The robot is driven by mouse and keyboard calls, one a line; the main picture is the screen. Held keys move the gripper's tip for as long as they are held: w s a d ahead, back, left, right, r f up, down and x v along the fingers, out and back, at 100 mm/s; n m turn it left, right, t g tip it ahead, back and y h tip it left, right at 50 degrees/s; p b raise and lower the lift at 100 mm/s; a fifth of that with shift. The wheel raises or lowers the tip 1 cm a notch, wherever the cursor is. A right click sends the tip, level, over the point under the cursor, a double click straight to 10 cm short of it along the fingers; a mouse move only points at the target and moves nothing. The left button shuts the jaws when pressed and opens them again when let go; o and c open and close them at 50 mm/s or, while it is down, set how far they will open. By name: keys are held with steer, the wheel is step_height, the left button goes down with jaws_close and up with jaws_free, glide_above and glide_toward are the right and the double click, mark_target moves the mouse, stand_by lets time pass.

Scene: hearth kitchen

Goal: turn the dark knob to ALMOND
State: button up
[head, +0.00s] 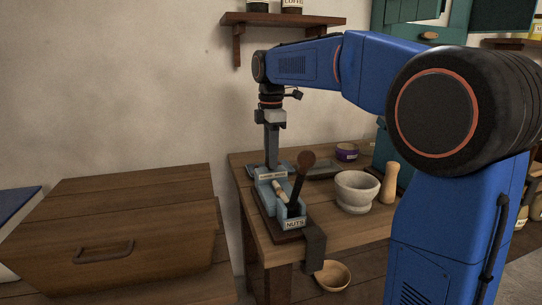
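A small blue-grey device (266,190) stands on a dark board on the wooden table. Its front box carries a label reading NUTS, and another small label near its back is too small to read. A dark brown round-ended handle (306,160) rises at a tilt from the front box. A pale peg-like piece lies beside it. I cannot make out a dark knob with an ALMOND mark; it may be hidden or too small. My gripper (271,164) points straight down at the back end of the device, its fingertips close to or touching it. I cannot tell whether they are apart.
A white mortar (355,193) and a wooden pestle-like piece (390,184) stand right of the device. A grey tray (323,171) and purple tin (346,152) are behind. A dark cloth hangs over the front edge. A wooden chest (150,215) stands at left.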

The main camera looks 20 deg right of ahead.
steer(key=shift+m, duration=0.4)
steer(key=m, duration=0.3)
steer(key=shift+m, duration=0.3)
steer(key=m, duration=0.4)
steer(key=shift+m, duration=0.3)
steer(key=m, duration=0.4)
steer(key=shift+m, duration=0.3)
steer(key=m, duration=0.4)
steer(key=shift+m, duration=0.3)
steer(key=o, duration=1)
steer(key=shift+o, duration=0.2)
step_height(320, 180, up, 17)
steer(key=shift+r, duration=0.2)
